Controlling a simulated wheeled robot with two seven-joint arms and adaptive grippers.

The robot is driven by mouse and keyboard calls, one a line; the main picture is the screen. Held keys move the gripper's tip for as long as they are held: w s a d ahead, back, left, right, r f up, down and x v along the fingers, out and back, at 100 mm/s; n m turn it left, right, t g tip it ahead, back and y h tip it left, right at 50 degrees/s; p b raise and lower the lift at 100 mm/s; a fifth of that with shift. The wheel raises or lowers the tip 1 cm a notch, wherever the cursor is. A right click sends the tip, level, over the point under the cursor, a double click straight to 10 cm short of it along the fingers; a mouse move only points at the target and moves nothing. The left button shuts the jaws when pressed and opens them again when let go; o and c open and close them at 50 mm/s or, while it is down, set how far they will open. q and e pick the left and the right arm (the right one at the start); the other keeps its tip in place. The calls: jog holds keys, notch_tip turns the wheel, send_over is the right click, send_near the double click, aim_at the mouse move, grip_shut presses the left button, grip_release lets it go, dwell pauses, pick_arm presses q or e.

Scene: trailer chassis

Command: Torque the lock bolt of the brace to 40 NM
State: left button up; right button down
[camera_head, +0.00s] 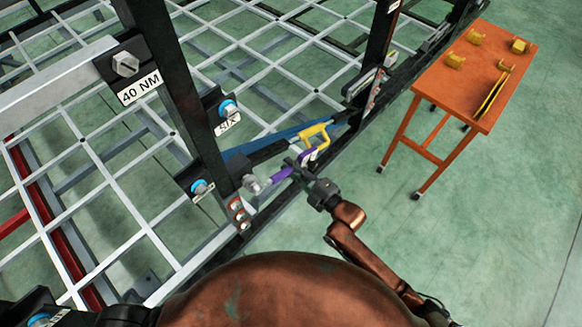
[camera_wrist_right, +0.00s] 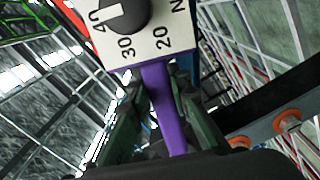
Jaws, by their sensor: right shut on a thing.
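The lock bolt labelled 40 NM (camera_head: 125,63) sits on a black upright of the frame at upper left in the head view. My right gripper (camera_head: 297,172) is shut on the purple handle (camera_head: 281,174) of a tool. The handle also shows between the dark fingers in the right wrist view (camera_wrist_right: 163,100). There, the tool's white dial face (camera_wrist_right: 150,45) reads 20, 30 and 40, and the black knob's white mark (camera_wrist_right: 113,12) points toward 40. The tool's pale end (camera_head: 256,184) is by the upright's lower part; contact is unclear. My left gripper is not in view.
Other bolts with blue washers (camera_head: 228,110) sit on brackets along the upright. A yellow handle-like part (camera_head: 316,134) stands close behind my right gripper. An orange table (camera_head: 470,90) with several yellow pieces is at upper right. The green floor at right is clear.

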jog(key=shift+w+a+r, duration=0.2)
jog(key=shift+w+a, duration=0.1)
jog(key=shift+a, duration=0.1)
dwell(0.3)
jog(key=c, duration=2.4)
grip_release()
grip_shut()
jog(key=shift+f, duration=0.15)
jog(key=shift+s+a+f+m, duration=0.15)
jog(key=shift+s+f+m, duration=0.1)
jog(key=shift+f+m, duration=0.25)
jog(key=shift+s+a+f+m, duration=0.15)
jog(key=shift+s+f+m, duration=0.05)
jog(key=shift+f+m, duration=0.25)
jog(key=shift+f, duration=0.15)
